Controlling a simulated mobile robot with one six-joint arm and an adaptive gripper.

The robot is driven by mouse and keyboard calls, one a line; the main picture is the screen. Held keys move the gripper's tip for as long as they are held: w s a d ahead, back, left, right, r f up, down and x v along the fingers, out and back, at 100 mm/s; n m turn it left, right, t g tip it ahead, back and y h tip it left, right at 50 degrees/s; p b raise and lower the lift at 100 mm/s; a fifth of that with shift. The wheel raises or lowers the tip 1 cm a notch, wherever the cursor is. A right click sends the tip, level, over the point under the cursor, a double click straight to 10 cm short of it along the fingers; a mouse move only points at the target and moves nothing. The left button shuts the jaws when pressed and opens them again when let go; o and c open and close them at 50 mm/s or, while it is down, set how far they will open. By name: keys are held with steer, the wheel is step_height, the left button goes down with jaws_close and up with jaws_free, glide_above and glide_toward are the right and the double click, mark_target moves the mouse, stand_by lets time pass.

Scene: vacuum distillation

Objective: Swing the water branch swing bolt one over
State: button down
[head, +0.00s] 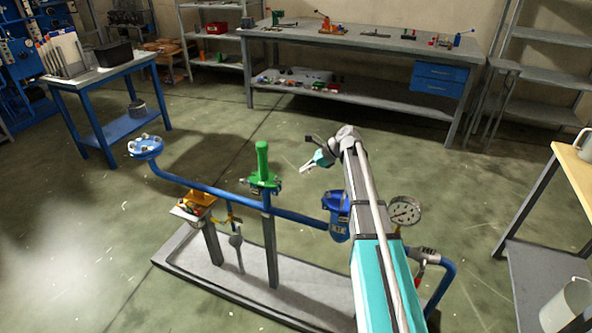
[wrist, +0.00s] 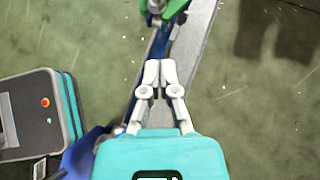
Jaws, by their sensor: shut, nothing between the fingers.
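A blue pipe line (head: 225,196) runs over a grey skid. At its left end is a round blue flange (head: 146,147) with several pale bolt parts around its rim. A blue housing (head: 336,216) hangs at the right, partly behind my arm. I cannot tell which small part is water branch swing bolt one. My gripper (head: 307,168) is above the pipe line, between the green valve (head: 263,168) and the blue housing. In the wrist view, my gripper (wrist: 159,72) is shut and empty above the pipe, with the green valve (wrist: 178,8) ahead.
The grey skid (head: 270,290) is on the floor. A workbench (head: 355,40) and a blue table (head: 100,72) stand behind, with open floor between.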

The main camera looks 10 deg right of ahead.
steer(key=shift+p+v, duration=1.4)
steer(key=shift+v, duration=1.15)
steer(key=shift+a, duration=0.1)
steer(key=s+a+r+n+h+p, duration=0.1)
steer(key=s+n+h+p, duration=0.2)
steer(key=s+n, duration=0.3)
steer(key=s+a+r+n+g+h+p, duration=0.1)
steer(key=s+a+r+n+h+p, duration=0.1)
steer(key=s+n, duration=0.5)
steer(key=s+a+r+n+h+p, duration=0.1)
steer(key=s+n+h+p, duration=0.3)
steer(key=s, duration=1.1)
steer(key=n+p, duration=0.1)
steer(key=n, duration=0.1)
steer(key=shift+s+a+r+n+g+p, duration=0.15)
steer(key=shift+s+r+n+g+p, duration=0.15)
steer(key=shift+r+n+g+p, duration=0.1)
